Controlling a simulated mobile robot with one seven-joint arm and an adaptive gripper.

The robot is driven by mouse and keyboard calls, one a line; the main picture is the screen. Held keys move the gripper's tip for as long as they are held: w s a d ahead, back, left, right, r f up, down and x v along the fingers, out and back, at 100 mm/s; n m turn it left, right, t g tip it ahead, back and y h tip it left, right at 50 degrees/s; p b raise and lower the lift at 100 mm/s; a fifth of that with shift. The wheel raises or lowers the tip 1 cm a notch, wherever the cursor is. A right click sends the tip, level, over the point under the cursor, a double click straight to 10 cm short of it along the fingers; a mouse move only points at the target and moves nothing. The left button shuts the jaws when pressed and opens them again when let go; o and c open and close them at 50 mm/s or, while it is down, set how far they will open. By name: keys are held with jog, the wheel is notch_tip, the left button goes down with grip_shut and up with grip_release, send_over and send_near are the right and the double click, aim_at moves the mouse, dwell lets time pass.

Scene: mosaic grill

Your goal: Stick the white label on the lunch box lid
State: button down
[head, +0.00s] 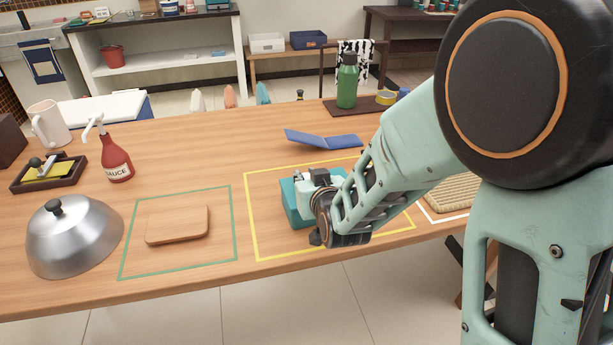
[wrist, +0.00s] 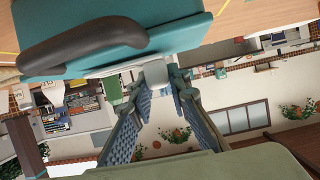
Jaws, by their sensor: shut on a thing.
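The teal lunch box (head: 291,204) stands inside the yellow outline on the wooden table, partly hidden behind my arm. In the wrist view its teal side (wrist: 190,33) and dark handle (wrist: 85,42) fill the top of the picture. My gripper (head: 318,178) is at the box's upper part in the head view. In the wrist view my gripper (wrist: 160,88) has its fingertips drawn together on a small pale piece, which looks like the white label (wrist: 155,72). The label appears right against the box; I cannot tell whether it touches the lid.
A wooden board (head: 177,224) lies in the green outline. A steel dome (head: 74,240), red sauce bottle (head: 115,160) and dark tray (head: 49,174) stand at the left. A blue folded piece (head: 322,139) and green bottle (head: 347,85) are behind the box.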

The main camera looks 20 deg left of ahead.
jog(key=shift+f+b, duration=0.25)
jog(key=shift+b, duration=0.05)
dwell(0.8)
jog(key=c, duration=1.2)
grip_release()
jog(key=shift+r, duration=0.1)
jog(key=shift+r+p, duration=2.35)
jog(key=shift+r, duration=1.6)
